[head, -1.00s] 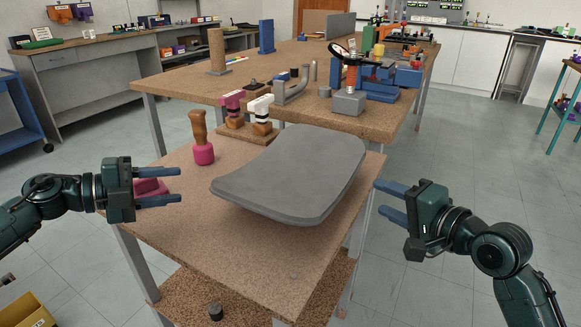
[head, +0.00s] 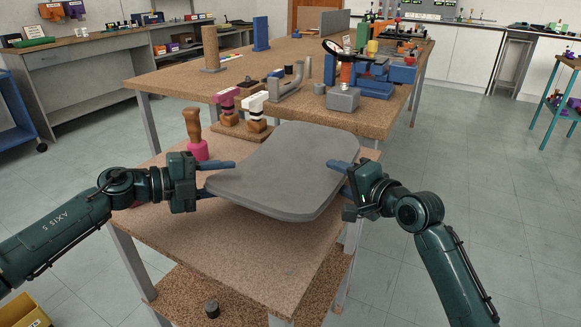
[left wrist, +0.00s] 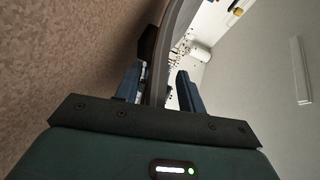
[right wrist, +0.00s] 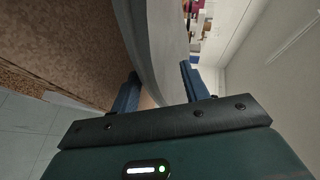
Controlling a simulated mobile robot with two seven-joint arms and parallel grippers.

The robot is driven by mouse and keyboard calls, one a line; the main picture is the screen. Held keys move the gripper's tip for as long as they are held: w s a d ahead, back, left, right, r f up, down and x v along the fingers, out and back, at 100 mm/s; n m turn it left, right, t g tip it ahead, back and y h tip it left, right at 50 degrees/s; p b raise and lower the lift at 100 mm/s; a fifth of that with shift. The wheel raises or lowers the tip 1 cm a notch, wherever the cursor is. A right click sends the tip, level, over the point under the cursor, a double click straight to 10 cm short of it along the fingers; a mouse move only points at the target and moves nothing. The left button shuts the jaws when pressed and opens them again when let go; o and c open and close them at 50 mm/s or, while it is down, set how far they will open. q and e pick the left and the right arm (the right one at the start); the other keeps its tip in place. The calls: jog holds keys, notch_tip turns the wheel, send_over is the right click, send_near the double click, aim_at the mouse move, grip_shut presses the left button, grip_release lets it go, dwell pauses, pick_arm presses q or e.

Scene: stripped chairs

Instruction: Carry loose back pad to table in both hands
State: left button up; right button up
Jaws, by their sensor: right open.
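In the left wrist view the pad's edge (left wrist: 165,60) stands between two parted fingers (left wrist: 158,90). In the right wrist view the pad's edge (right wrist: 165,45) likewise runs between open fingers (right wrist: 160,85). Both grippers are open around the pad's edges.
A mallet with a pink head (head: 196,140) stands just behind my left gripper. Pink and white tools on a wooden block (head: 240,122) stand behind the pad. The larger bench (head: 180,83) behind holds a blue vise (head: 385,83) and upright posts. Floor is open at the right.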

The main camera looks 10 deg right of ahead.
pick_arm(q)
jog(key=shift+w+d+f, duration=0.1)
jog(key=shift+w+d, duration=0.2)
jog(key=shift+d, duration=0.35)
pick_arm(e)
jog(key=shift+w+a+f, duration=0.15)
jog(key=shift+w+a, duration=0.15)
jog(key=shift+w, duration=0.3)
pick_arm(q)
jog(key=shift+c, duration=0.2)
pick_arm(e)
jog(key=shift+c, duration=0.2)
pick_arm(q)
jog(key=c, duration=0.8)
pick_arm(e)
jog(key=c, duration=0.7)
pick_arm(q)
grip_shut()
pick_arm(e)
grip_shut()
jog(key=shift+f, duration=0.15)
